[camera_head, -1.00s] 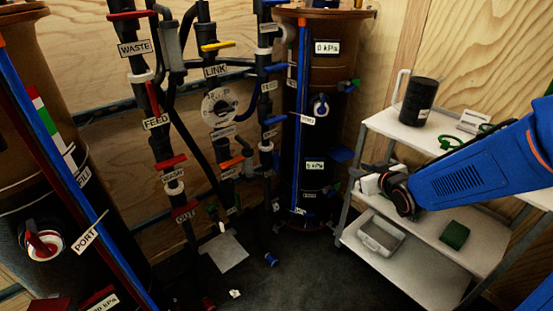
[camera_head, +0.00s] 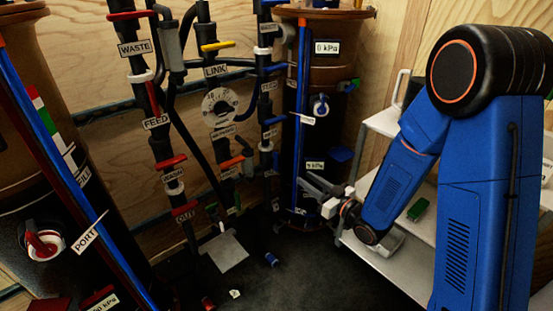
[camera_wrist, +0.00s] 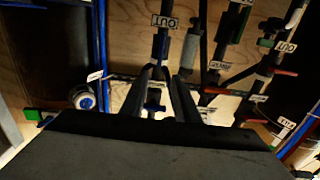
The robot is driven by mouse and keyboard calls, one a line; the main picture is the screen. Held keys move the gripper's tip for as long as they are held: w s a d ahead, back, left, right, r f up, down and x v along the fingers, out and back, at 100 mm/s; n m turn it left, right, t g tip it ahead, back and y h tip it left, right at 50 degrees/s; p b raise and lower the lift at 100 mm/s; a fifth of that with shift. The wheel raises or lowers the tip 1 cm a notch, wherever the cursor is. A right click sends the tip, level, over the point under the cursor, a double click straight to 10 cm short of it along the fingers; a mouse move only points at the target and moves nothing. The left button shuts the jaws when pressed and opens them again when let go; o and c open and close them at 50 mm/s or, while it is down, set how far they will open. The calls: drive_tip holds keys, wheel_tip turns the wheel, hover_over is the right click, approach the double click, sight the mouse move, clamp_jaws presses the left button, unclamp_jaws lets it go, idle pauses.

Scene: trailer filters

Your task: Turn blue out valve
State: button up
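In the wrist view, a small blue valve handle (camera_wrist: 153,104) on a dark pipe shows between my fingers. An OUT label (camera_wrist: 163,21) hangs on the dark pipe above it. My gripper (camera_wrist: 163,76) is open, its two dark fingers apart with nothing seen held between them. In the head view my gripper (camera_head: 314,184) reaches left, low in front of the dark column, towards the blue-handled pipe. I cannot tell from there whether it touches anything. The lower part of that pipe is dim, and its out handle is not clear in the head view.
The dark column (camera_head: 315,140) with pressure displays stands behind my gripper. A white shelf (camera_head: 385,122) is at right, partly behind my arm. Red-handled pipes, with a red OUT handle (camera_head: 184,212), stand to the left.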

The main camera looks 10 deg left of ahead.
sight(278, 159)
drive_tip(key=x, duration=1.7)
drive_tip(key=shift+w, duration=0.1)
drive_tip(key=shift+c, duration=0.7)
clamp_jaws()
